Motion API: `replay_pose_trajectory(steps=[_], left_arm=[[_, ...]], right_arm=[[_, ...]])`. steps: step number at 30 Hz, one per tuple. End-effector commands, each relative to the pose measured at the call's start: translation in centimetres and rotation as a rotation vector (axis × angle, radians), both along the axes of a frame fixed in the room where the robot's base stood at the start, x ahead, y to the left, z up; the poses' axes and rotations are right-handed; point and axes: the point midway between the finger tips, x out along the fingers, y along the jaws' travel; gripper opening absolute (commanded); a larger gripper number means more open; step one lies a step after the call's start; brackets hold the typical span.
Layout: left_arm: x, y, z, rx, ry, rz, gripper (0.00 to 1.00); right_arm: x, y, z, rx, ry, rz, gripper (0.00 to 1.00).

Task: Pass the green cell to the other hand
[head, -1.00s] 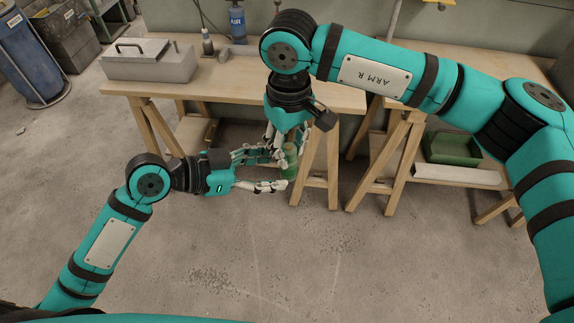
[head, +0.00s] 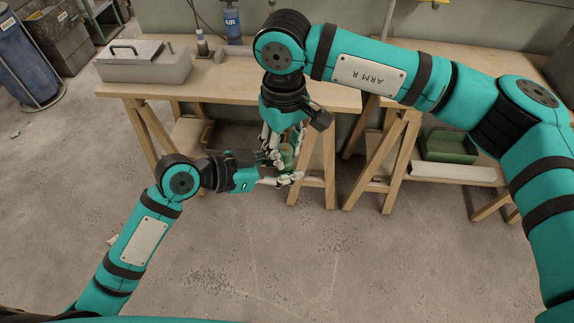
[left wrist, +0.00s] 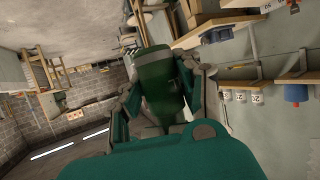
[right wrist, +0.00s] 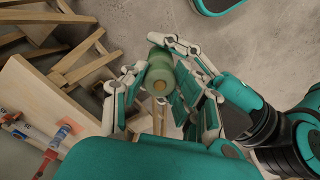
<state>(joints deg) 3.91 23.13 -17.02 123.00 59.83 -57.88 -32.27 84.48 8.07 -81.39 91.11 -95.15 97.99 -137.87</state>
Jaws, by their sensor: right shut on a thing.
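The green cell (head: 288,157) is a small upright cylinder held off the floor in front of the bench. It also shows in the left wrist view (left wrist: 163,82) and, end-on, in the right wrist view (right wrist: 160,72). My right gripper (head: 284,143) comes down from above and is shut on the cell. My left gripper (head: 275,170) comes in from the left with its fingers apart, one on each side of the cell. The fingers of both grippers overlap in view, so any contact of the left fingers with the cell is unclear.
A wooden trestle bench (head: 230,88) stands behind the grippers, its trestle legs close to the cell. It bears a grey lidded toolbox (head: 145,66) and a blue air bottle (head: 232,22). A green bin (head: 450,146) sits low at the right. The floor in front is clear.

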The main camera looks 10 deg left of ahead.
Motion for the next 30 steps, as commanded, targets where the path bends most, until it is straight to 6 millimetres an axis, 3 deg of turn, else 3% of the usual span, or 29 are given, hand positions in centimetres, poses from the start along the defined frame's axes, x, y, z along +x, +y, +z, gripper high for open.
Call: replay_pose_trajectory(steps=[1, 5, 7, 8, 13, 23, 30], left_arm=[[-0.2, -0.2, 0.1, -0.003, 0.002, -0.005, 0.19], [-0.2, -0.2, 0.1, -0.005, 0.003, -0.007, 0.02], [-0.3, -0.2, 0.1, -0.005, 0.003, -0.008, 0.00], [-0.3, -0.3, 0.1, -0.006, 0.003, -0.008, 0.00], [-0.2, -0.2, 0.1, -0.005, 0.001, -0.007, 0.00], [-0.1, -0.1, 0.1, -0.004, 0.001, -0.004, 0.00], [-0.1, -0.1, 0.1, -0.003, 0.001, -0.004, 0.00]], right_arm=[[0.2, 0.0, 0.0, 0.002, -0.006, -0.003, 0.04], [0.2, 0.0, 0.0, 0.003, -0.007, -0.004, 0.04], [0.3, 0.0, 0.0, 0.004, -0.007, -0.004, 0.04], [0.3, 0.0, 0.1, 0.003, -0.008, -0.004, 0.31], [0.2, 0.0, 0.0, 0.003, -0.007, -0.004, 0.53], [0.2, 0.0, 0.3, 0.002, -0.006, -0.003, 0.54], [0.3, 0.1, 4.1, 0.004, -0.010, -0.004, 0.54]])
